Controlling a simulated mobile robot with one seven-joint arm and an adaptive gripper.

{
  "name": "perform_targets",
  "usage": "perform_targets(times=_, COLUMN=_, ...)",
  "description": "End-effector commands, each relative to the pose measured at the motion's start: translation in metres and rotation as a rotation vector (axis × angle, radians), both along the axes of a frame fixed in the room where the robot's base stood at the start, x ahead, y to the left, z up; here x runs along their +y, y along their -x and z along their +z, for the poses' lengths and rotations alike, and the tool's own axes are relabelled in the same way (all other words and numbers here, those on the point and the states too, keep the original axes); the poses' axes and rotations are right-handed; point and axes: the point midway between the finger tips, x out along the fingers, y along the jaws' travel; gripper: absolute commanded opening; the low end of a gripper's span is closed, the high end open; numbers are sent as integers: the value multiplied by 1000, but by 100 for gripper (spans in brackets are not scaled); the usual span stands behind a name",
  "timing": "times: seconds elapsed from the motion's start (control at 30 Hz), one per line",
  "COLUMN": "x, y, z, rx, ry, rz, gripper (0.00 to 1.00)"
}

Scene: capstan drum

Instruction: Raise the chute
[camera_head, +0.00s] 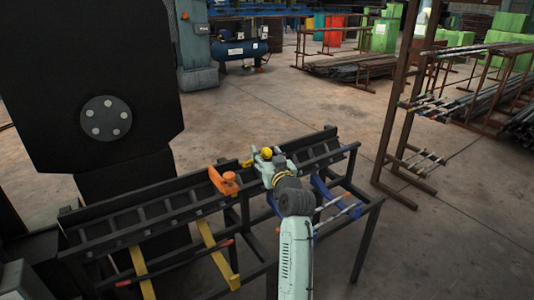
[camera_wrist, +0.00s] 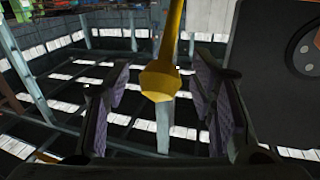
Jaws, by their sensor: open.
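A long black slatted trough (camera_head: 160,208), which looks like the chute, runs along a dark metal stand in the head view. I cannot confirm which part is the chute. My pale green arm reaches up over the trough's right half; its wrist hides my gripper there. In the wrist view my gripper (camera_wrist: 160,100) is open, with dark ridged pads on both sides. A yellow bar with a wider faceted end (camera_wrist: 160,80) and a grey shaft below shows between the fingers, with gaps on both sides. I cannot tell its depth relative to the fingertips.
An orange block (camera_head: 224,181) sits on the trough, left of my wrist. A large black panel with a round bolted disc (camera_head: 106,118) stands at left. A brown upright rack (camera_head: 398,110) stands at right. Open concrete floor (camera_head: 300,100) lies behind the stand.

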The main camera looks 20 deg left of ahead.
Motion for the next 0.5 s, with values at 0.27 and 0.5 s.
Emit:
perform_targets(times=0.27, x=0, y=0, z=0, rx=0, ry=0, rz=0, gripper=44)
perform_targets(times=0.5, x=0, y=0, z=0, rx=1, ry=1, rz=0, gripper=28)
